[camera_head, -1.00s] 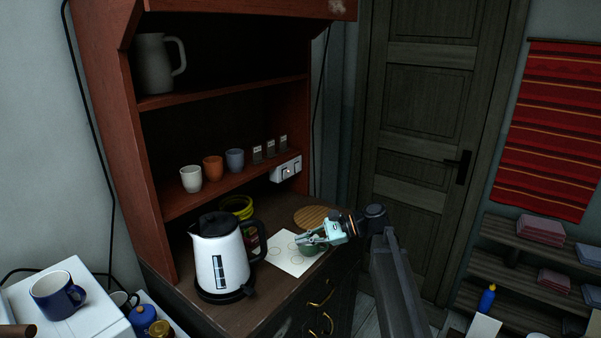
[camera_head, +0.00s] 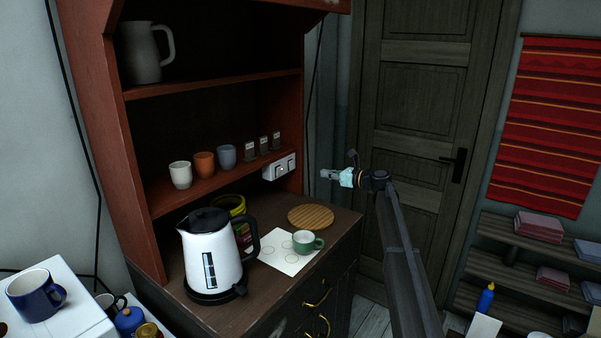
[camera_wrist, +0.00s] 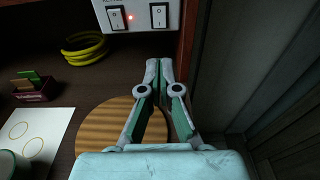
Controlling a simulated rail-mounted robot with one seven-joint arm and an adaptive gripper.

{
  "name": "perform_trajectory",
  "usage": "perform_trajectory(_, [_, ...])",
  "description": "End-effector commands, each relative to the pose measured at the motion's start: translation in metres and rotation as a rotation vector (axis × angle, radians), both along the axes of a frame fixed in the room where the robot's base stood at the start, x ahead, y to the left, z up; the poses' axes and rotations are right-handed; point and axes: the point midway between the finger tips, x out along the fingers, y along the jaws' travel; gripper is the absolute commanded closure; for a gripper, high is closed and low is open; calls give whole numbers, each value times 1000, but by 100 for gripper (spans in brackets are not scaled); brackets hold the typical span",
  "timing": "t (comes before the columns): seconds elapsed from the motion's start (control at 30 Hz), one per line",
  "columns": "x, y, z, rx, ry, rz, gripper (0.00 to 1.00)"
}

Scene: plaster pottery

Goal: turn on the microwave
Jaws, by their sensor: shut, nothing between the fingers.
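No microwave can be made out for certain. A white switch box (camera_head: 280,167) is fixed on the right end of the cabinet's lower shelf. The wrist view shows its two rocker switches, left (camera_wrist: 116,19) and right (camera_wrist: 158,15), with a red light lit beside the left one. My gripper (camera_head: 324,174) is in the air to the right of the switch box, above the counter's right end, apart from it. In the wrist view my gripper's fingertips (camera_wrist: 160,64) are together and empty, pointing below the right switch.
On the counter are a white kettle (camera_head: 205,262), a green cup (camera_head: 304,242) on a paper sheet (camera_head: 290,262), a round wooden board (camera_head: 311,216) and a yellow coil (camera_head: 229,203). Cups stand on the shelf. A blue mug (camera_head: 36,297) sits on a white box (camera_head: 80,322), lower left.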

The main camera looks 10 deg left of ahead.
Motion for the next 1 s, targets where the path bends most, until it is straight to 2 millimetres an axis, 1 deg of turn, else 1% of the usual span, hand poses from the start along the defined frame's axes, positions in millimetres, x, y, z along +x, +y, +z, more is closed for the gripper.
perform_trajectory(0.33, [1,0,0,0,1,-1,100])
perform_trajectory(0.47, [4,6,0,0,1,-1,100])
perform_trajectory(0.57, [10,15,0,0,1,0,100])
perform_trajectory(0.67, [17,29,-1,0,2,2,100])
perform_trajectory(1.0, [49,86,-9,1,1,2,100])
